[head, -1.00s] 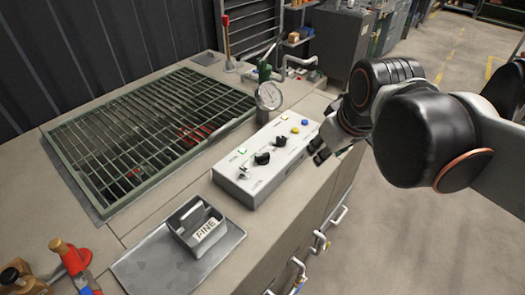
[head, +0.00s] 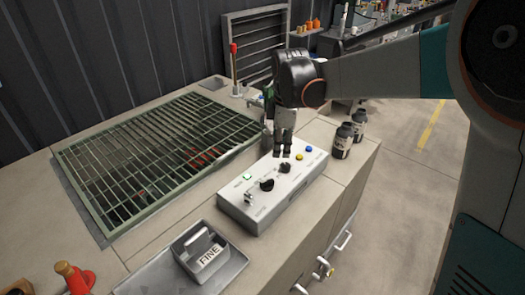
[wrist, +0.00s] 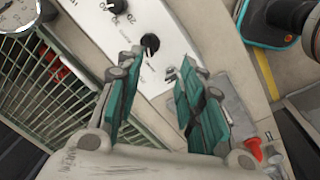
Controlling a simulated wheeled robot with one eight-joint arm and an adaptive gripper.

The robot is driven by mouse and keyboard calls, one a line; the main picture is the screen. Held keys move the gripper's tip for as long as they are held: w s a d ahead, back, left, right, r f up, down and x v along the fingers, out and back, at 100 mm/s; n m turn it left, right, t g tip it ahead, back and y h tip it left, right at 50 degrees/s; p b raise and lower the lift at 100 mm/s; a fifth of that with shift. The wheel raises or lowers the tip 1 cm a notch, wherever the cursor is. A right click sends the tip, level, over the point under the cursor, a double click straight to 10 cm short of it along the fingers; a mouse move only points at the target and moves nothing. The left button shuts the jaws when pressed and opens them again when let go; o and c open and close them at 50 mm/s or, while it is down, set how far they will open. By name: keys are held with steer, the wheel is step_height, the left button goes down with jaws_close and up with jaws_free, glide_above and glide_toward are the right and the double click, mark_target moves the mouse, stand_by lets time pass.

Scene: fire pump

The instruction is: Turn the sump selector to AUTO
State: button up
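A white control box (head: 262,203) stands on the bench, with two black rotary knobs on its top. One knob (head: 267,184) is mid-box and the other knob (head: 284,168) is farther back. A small switch (head: 249,197) is at the near end. The labels are too small to read, so I cannot tell which is the sump selector. My gripper (head: 282,154) points down above the far half of the box, close to the far knob. In the wrist view my gripper (wrist: 155,58) has its teal fingers apart with nothing between them; a black knob (wrist: 150,43) shows just beyond the tips.
A green light (head: 247,176), yellow button (head: 300,156) and blue button (head: 309,148) are on the box. Two dark bottles stand right of it, the nearer bottle (head: 343,141) close by. A tray marked FINE (head: 210,255) is in front.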

mark_target(267, 181)
steer(key=w+a+f+n+g, duration=0.1)
steer(key=w+a+f+n, duration=0.3)
steer(key=w+f, duration=0.15)
steer(key=f+b, duration=0.1)
steer(key=f, duration=0.3)
steer(key=f+b, duration=0.1)
steer(key=f, duration=0.4)
steer(key=f+b, duration=0.1)
steer(key=f, duration=0.4)
steer(key=shift+s+d, duration=0.25)
steer(key=shift+s, duration=0.05)
jaws_close()
